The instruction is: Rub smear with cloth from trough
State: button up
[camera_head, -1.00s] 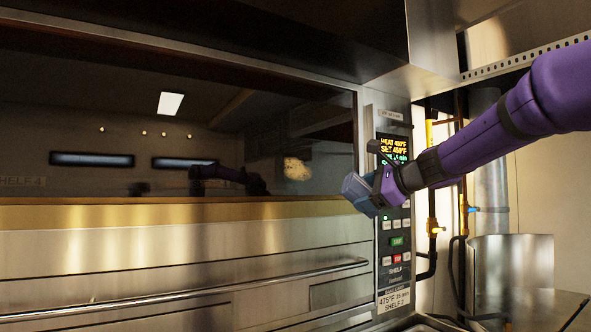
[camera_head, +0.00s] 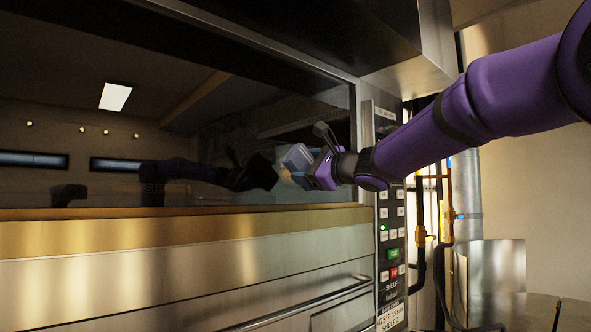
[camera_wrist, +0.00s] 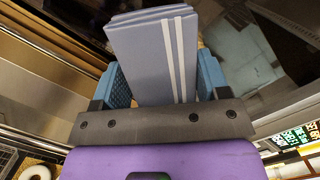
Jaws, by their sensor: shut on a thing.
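My gripper (camera_head: 312,168) is at the right part of the oven's dark glass window (camera_head: 215,120). It is shut on a folded blue-grey cloth (camera_wrist: 150,60) with two white stripes, held between its blue fingers. In the head view the cloth (camera_head: 297,157) is close to the glass; I cannot tell whether it touches. A tan edge of the smear (camera_head: 287,178) shows beside the cloth; most of it is hidden by the cloth and gripper. The trough cannot be made out.
The oven's control panel (camera_head: 392,235) stands just right of and behind my wrist. A long handle bar (camera_head: 310,303) runs across the lower front. Yellow and black pipes (camera_head: 432,230) are at the right. The window left of my gripper is clear but for reflections.

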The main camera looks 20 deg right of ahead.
aim_at(280, 169)
jog(key=shift+d+f+x, duration=0.1)
jog(key=shift+d+x, duration=0.05)
jog(key=shift+x, duration=1.3)
jog(key=shift+d+f+x, duration=0.15)
jog(key=shift+x, duration=1.35)
jog(key=shift+x, duration=1.1)
jog(key=shift+d+f, duration=0.1)
jog(key=shift+d, duration=0.1)
jog(key=w+d, duration=0.4)
jog(key=d, duration=0.6)
jog(key=shift+w, duration=0.2)
jog(key=shift+a, duration=0.1)
